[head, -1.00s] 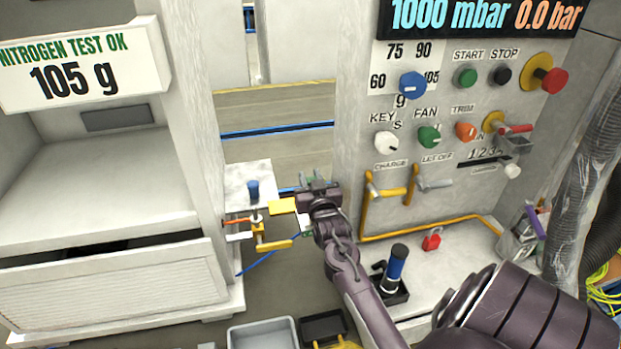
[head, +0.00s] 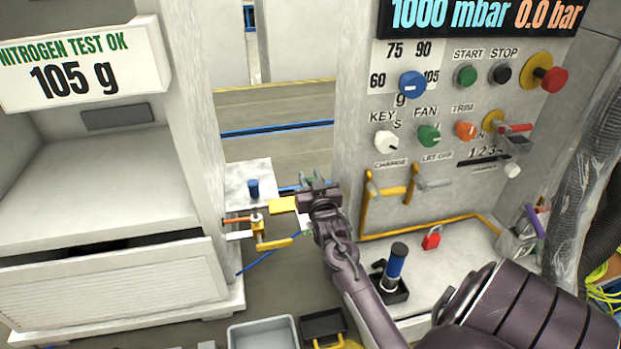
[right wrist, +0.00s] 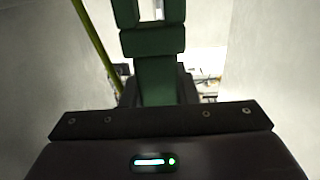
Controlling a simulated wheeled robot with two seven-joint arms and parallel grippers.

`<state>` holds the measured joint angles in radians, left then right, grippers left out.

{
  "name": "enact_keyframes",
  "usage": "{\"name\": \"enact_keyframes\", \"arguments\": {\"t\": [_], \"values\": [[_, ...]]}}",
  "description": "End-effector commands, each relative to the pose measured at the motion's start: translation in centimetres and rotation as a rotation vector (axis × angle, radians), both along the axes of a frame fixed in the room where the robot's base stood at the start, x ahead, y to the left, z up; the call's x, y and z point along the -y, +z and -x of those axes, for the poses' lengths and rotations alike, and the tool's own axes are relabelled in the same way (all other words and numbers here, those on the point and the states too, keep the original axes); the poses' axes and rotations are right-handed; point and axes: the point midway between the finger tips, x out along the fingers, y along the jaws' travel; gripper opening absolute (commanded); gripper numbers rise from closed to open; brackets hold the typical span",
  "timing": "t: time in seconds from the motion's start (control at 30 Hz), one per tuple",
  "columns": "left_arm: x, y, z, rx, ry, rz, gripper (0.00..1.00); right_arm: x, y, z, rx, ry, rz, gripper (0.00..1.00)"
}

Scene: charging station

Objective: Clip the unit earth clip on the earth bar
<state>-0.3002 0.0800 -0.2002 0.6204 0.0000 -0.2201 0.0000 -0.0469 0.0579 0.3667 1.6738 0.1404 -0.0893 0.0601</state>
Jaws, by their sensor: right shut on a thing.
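My right gripper (head: 319,190) is shut on a green clip, which I take to be the unit earth clip. In the head view only small green parts of it (head: 309,178) show at the gripper's far side. In the right wrist view the green clip (right wrist: 153,42) stretches away from the gripper body, and its far end is cut off by the frame. A short copper-coloured bar (head: 237,219), possibly the earth bar, sticks out by the left cabinet, left of my gripper and apart from it. My left gripper is not in view.
Yellow fittings (head: 276,243) and a blue knob (head: 253,187) sit between the copper-coloured bar and my gripper. The control panel (head: 350,125) rises close on the right. A grey tray (head: 262,335) lies below.

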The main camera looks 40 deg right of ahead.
Motion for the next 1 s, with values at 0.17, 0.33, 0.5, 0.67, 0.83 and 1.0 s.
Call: {"name": "enact_keyframes", "arguments": {"t": [0.17,0.33,0.5,0.67,0.83,1.0], "values": [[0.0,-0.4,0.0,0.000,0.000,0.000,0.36,0.0,-0.5,0.0,0.001,0.000,0.000,0.03],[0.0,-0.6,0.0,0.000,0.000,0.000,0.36,0.0,-0.9,0.0,0.001,0.000,0.000,0.03],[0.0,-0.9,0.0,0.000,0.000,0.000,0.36,0.0,-1.4,0.0,0.000,0.000,-0.001,0.03],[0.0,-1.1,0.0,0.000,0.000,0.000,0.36,0.0,-1.8,0.0,0.000,0.000,-0.001,0.03],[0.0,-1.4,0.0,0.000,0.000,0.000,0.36,0.0,-2.2,0.0,0.000,0.000,-0.001,0.03],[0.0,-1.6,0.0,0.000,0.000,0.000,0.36,0.0,-2.6,0.0,0.000,0.000,-0.001,0.03]]}}
